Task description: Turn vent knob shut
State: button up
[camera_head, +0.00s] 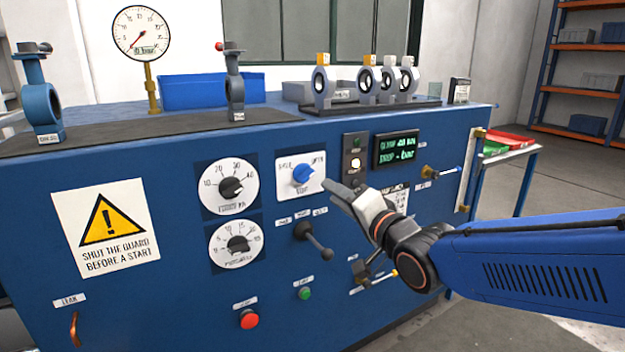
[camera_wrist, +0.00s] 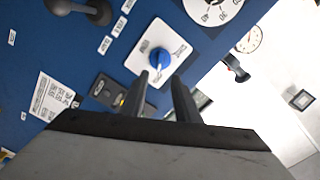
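The vent knob (camera_head: 303,174) is a round blue knob on a white square plate (camera_head: 288,161) on the front of the blue panel. Small lettering stands on the plate; the knob's exact pointing is too small to tell. My gripper (camera_head: 336,190) is to the right of the knob and in front of the panel, pointing towards it. In the wrist view the knob (camera_wrist: 159,57) lies just beyond the fingertips of my gripper (camera_wrist: 161,76), roughly in line with the gap. The two fingers are apart with nothing between them. They appear clear of the knob.
Two white dials (camera_head: 230,187) sit left of the knob. A black lever (camera_head: 313,240) juts out below it. An indicator strip (camera_head: 355,160) and a green-lettered display (camera_head: 398,148) are to the right. Red (camera_head: 249,319) and green (camera_head: 305,293) buttons are lower down.

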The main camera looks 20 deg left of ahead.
aim_at(309, 177)
jog(key=x, duration=1.1)
jog(key=shift+w+a, duration=0.1)
grip_shut()
